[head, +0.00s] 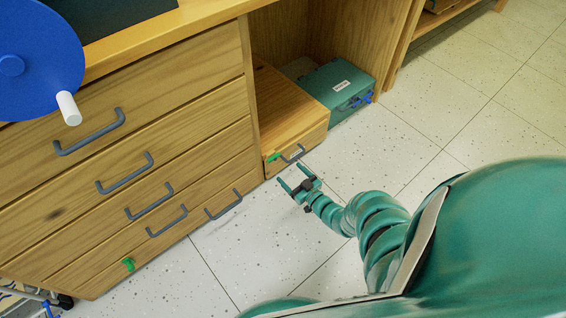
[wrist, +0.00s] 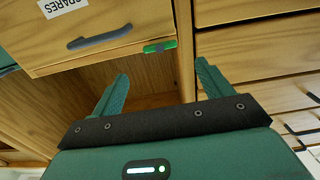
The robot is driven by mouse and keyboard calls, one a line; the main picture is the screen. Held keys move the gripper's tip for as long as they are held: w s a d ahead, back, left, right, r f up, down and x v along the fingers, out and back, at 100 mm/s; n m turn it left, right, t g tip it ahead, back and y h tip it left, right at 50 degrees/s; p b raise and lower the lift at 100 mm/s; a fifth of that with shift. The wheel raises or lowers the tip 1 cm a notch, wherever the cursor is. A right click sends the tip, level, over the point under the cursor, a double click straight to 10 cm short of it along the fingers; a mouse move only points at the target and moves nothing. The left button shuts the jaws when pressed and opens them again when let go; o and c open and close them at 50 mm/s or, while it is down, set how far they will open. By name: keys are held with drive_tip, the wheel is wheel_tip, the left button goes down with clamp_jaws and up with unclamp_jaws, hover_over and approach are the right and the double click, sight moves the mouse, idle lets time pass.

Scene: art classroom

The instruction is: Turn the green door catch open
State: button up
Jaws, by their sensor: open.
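The green door catch (head: 273,157) is a small bar on the front of a low wooden unit (head: 286,97), beside a grey handle (head: 293,153). In the wrist view the catch (wrist: 160,46) lies lengthwise across the picture at the panel's edge, near the dark handle (wrist: 100,37). My gripper (head: 293,174) is in front of the unit, close to the catch. In the wrist view my gripper (wrist: 162,70) has its two fingers spread apart with nothing between them. The catch shows just beyond the fingertips, and I see no contact.
A drawer cabinet (head: 140,150) with grey handles stands at left; a second green piece (head: 128,264) sits low on it. A teal case (head: 338,88) with a blue latch stands right of the unit. A blue disc (head: 35,60) is at upper left. Speckled floor (head: 440,150) is clear at right.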

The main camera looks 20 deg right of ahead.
drive_tip(key=p+v, duration=0.2)
drive_tip(key=v, duration=0.7)
